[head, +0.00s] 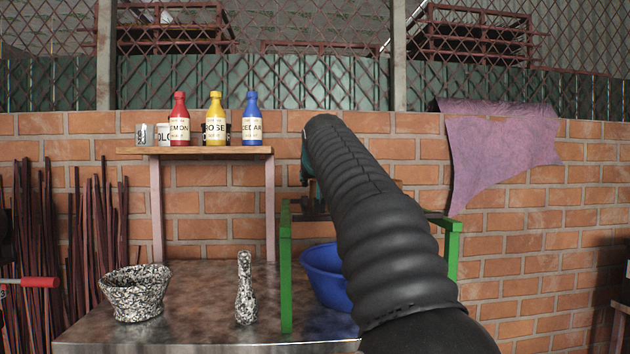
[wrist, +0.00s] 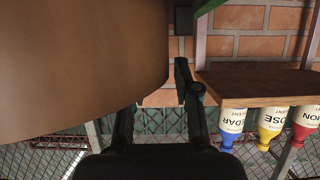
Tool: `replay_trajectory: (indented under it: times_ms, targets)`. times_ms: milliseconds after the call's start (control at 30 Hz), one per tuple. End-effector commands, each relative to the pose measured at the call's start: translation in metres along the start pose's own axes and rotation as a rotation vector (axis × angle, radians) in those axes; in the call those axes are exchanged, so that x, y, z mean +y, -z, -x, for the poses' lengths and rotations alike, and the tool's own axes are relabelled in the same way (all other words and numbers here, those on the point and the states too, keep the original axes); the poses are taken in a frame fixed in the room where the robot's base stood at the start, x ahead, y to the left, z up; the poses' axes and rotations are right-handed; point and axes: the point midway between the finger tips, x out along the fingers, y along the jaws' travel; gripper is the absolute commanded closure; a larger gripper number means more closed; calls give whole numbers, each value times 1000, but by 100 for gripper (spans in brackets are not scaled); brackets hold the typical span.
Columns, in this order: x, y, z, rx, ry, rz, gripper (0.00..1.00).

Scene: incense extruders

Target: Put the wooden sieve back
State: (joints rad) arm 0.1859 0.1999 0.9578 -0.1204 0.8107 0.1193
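A large, smooth brown wooden surface (wrist: 75,55) with a rounded edge fills the upper left of the wrist view. It appears to be the wooden sieve seen from very close. My gripper (wrist: 160,85) shows there as two dark fingers. The brown surface covers the end of the left finger, and the right fingertip is beside the rounded edge. Whether the fingers press on it is not clear. In the head view my arm reaches toward the green frame (head: 286,265) and hides the gripper and most of what is behind it.
A wooden shelf (head: 210,151) holds red (head: 180,120), yellow (head: 215,120) and blue (head: 251,120) bottles. A brick wall (head: 520,240) closes off the back.

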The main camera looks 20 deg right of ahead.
Motion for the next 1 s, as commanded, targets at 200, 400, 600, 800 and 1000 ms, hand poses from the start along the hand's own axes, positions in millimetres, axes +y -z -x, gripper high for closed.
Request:
replay_trajectory:
  times_ms: [200, 400, 600, 800, 1000]
  targets:
    - [0, 0, 0, 0, 0, 0, 69]
    - [0, -4, 4, 2, 1, 0, 69]
    - [-5, 0, 42, 3, 3, 0, 69]
    - [-7, 0, 84, 3, 1, 0, 69]
    - [-7, 0, 117, 2, 1, 0, 69]
